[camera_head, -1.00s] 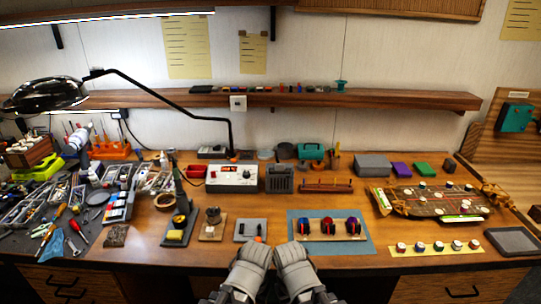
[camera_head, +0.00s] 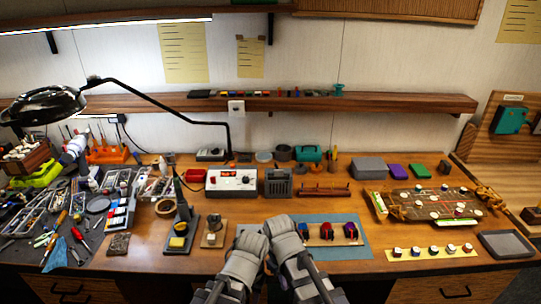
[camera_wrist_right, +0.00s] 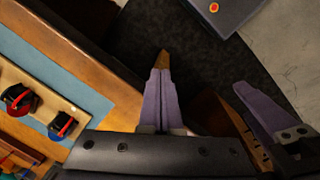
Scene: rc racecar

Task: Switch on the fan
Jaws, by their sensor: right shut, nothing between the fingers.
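No bladed fan shows plainly. A grey slotted box (camera_head: 278,183), which may be the fan, stands mid-desk beside a white instrument box (camera_head: 231,181) with a red display. No switch on the grey box can be made out. My right gripper (camera_head: 282,236) is in front of the blue mat, well short of the grey box; its fingers are hidden in the head view.
The blue mat (camera_head: 362,250) holds red and blue parts on a wooden strip. A soldering stand (camera_head: 180,237) and a small wooden base are to the left. A desk lamp arm reaches over the left side. Tools crowd the far left.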

